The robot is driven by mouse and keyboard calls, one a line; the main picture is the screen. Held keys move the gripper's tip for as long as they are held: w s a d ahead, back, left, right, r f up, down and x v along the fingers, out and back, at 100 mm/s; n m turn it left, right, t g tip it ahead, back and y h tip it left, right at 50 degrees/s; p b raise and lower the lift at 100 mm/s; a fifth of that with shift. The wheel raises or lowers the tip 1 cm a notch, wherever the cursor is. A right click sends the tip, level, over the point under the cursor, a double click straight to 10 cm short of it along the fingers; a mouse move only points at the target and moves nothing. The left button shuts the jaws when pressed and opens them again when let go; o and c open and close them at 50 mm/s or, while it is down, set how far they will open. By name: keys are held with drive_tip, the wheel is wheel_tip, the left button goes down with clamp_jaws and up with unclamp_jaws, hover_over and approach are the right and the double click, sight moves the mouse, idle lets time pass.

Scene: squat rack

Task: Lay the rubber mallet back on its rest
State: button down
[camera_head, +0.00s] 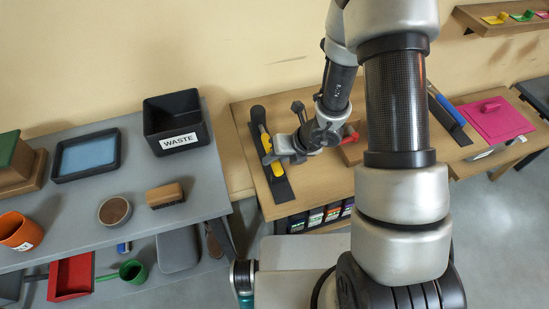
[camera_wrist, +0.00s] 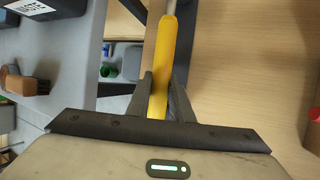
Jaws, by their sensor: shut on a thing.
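The rubber mallet has a black head and a yellow handle (camera_head: 265,138). It shows at the left end of the wooden table, over a long black strip (camera_head: 282,190) that looks like its rest. My gripper (camera_head: 271,157) is at the handle, with the arm coming in from the right. In the wrist view the yellow handle (camera_wrist: 169,52) runs upward between the two dark fingers (camera_wrist: 161,85), which are shut on it. The mallet's head is out of the wrist view. I cannot tell whether the mallet touches the strip or hangs just above it.
A grey table to the left holds a black waste bin (camera_head: 177,124), a blue-lined tray (camera_head: 87,156), a brush (camera_head: 165,195) and an orange cup (camera_head: 20,231). A red-handled thing (camera_head: 350,135) stands close right of my gripper. A pink lid (camera_head: 494,119) lies farther right.

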drive_tip(key=shift+f+b, duration=0.4)
drive_tip(key=shift+f, duration=0.05)
drive_tip(key=c, duration=1.5)
unclamp_jaws()
drive_tip(key=shift+r, duration=0.15)
drive_tip(key=p+v, duration=0.5)
drive_tip(key=v, duration=0.2)
drive_tip(key=shift+s+d+r, duration=0.1)
drive_tip(key=shift+d+r, duration=0.2)
